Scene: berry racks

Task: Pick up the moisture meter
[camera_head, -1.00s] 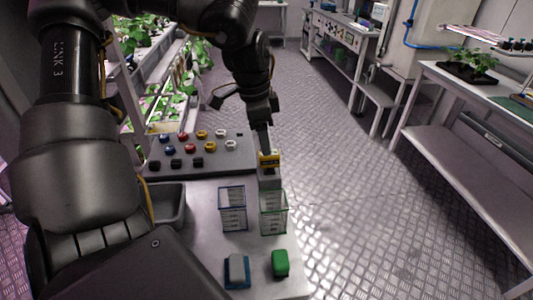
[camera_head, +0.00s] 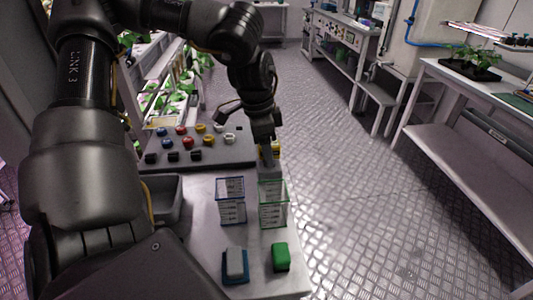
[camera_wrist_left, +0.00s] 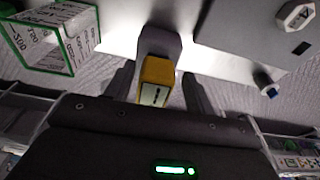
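The moisture meter appears to be the yellow device with a small pale display (camera_wrist_left: 156,78) in the left wrist view. It is seated at a grey block (camera_wrist_left: 160,45). My left gripper (camera_wrist_left: 158,90) is open, with one dark finger on each side of the meter and a visible gap to each. In the head view the left gripper (camera_head: 267,155) is at the far right of the bench, and the yellow meter (camera_head: 276,150) is partly hidden behind it. My right gripper is not in view.
A dark board (camera_head: 235,153) with coloured knobs lies left of the gripper. A green-edged clear container (camera_head: 273,219) and a blue-edged one (camera_head: 231,217) stand nearer. A green block (camera_head: 281,257) and a blue-and-grey item (camera_head: 235,266) lie at the front. Open floor lies right.

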